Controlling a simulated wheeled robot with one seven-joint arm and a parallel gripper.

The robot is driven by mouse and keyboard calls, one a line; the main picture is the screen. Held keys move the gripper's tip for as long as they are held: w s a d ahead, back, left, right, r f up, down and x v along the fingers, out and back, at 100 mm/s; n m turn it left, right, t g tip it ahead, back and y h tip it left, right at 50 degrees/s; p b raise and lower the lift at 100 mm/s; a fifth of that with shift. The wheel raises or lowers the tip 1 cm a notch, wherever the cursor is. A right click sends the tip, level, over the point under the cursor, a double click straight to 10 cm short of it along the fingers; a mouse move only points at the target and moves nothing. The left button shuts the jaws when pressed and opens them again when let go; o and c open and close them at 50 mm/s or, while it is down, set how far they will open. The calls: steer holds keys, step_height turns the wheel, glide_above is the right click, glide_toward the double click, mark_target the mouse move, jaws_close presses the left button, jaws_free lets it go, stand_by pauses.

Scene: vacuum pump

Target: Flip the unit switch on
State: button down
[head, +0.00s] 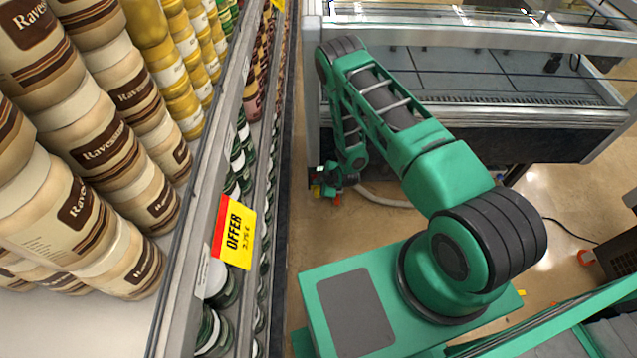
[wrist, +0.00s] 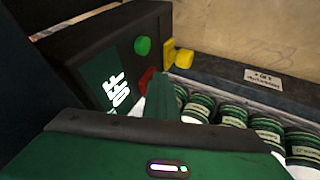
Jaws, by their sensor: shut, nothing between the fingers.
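A dark box-shaped unit (wrist: 95,60) fills the upper left of the wrist view. Its face has a green panel with white lettering, a round green button (wrist: 142,46) and a red part (wrist: 148,77) below it. A yellow knob-like part (wrist: 182,58) sticks out at its right edge. My gripper (wrist: 166,92) is shut and empty, its fingers pointing at the unit's face close to the red part, which they partly cover. I cannot tell whether they touch it. In the head view my gripper (head: 346,180) is small and low beside the shelf, and the unit is mostly hidden.
Shelves of large jars (head: 110,140) stand at the left, with a yellow and red offer sign (head: 233,232) on their edge. Jars with green labels (wrist: 232,115) sit at the right of the wrist view. A pale hose (head: 388,198) lies on the floor below a grey freezer cabinet (head: 480,70).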

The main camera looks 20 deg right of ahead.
steer(key=shift+w+r, duration=0.1)
steer(key=shift+r, duration=0.8)
steer(key=s+r, duration=0.8)
steer(key=s, duration=0.1)
steer(key=shift+d+r, duration=0.2)
steer(key=shift+d, duration=0.2)
steer(key=shift+s, duration=0.1)
